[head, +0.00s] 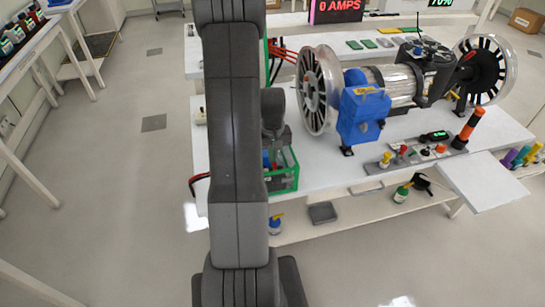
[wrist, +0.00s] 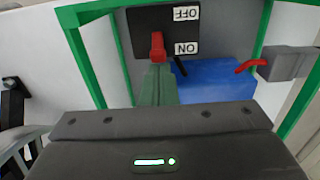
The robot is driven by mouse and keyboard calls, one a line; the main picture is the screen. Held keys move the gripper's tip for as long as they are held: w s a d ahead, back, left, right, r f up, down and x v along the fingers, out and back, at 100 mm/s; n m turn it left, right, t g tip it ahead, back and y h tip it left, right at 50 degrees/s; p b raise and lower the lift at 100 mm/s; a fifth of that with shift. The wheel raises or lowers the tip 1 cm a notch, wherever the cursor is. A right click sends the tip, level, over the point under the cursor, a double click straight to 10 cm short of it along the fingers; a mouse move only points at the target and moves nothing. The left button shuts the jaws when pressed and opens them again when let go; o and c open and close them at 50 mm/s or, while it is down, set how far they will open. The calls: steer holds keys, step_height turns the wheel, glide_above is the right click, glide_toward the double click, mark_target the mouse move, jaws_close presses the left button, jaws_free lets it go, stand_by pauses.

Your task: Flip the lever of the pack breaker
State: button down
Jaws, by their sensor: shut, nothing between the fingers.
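The pack breaker (wrist: 140,22) is a dark plate near the top middle of the wrist view, with white OFF and ON labels that read upside down. Its red lever (wrist: 157,44) sits left of the labels, its near end about level with ON. My gripper (wrist: 157,66) is shut and empty, its greenish fingers pointing at the lever. The fingertips are at or very close to the lever's near end; I cannot tell if they touch. In the head view my arm hides the breaker and the fingertips.
A green frame (wrist: 88,60) surrounds the breaker, and a blue block (wrist: 215,80) with a red cable (wrist: 250,65) lies to its right. In the head view the green frame (head: 284,182) stands on the white bench (head: 330,165), left of the wheel and motor rig (head: 365,105).

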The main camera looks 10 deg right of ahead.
mark_target(274, 163)
steer(key=shift+s+t+b, duration=0.3)
steer(key=shift+t+b, duration=0.3)
steer(key=shift+b, duration=0.5)
steer(key=s+t+b, duration=0.1)
steer(key=t+b, duration=0.1)
steer(key=b, duration=0.3)
steer(key=shift+s, duration=0.15)
steer(key=s+t+b, duration=0.1)
steer(key=b, duration=0.4)
steer(key=t+b, duration=0.2)
steer(key=b, duration=0.2)
steer(key=shift+s+d+t+b, duration=0.1)
steer(key=shift+s+t+b, duration=0.2)
steer(key=shift+s+b, duration=0.1)
steer(key=shift+s+r, duration=0.1)
steer(key=shift+r, duration=0.4)
steer(key=shift+r+p, duration=0.1)
steer(key=shift+p, duration=0.2)
steer(key=shift+r+p, duration=0.5)
steer(key=shift+r, duration=0.25)
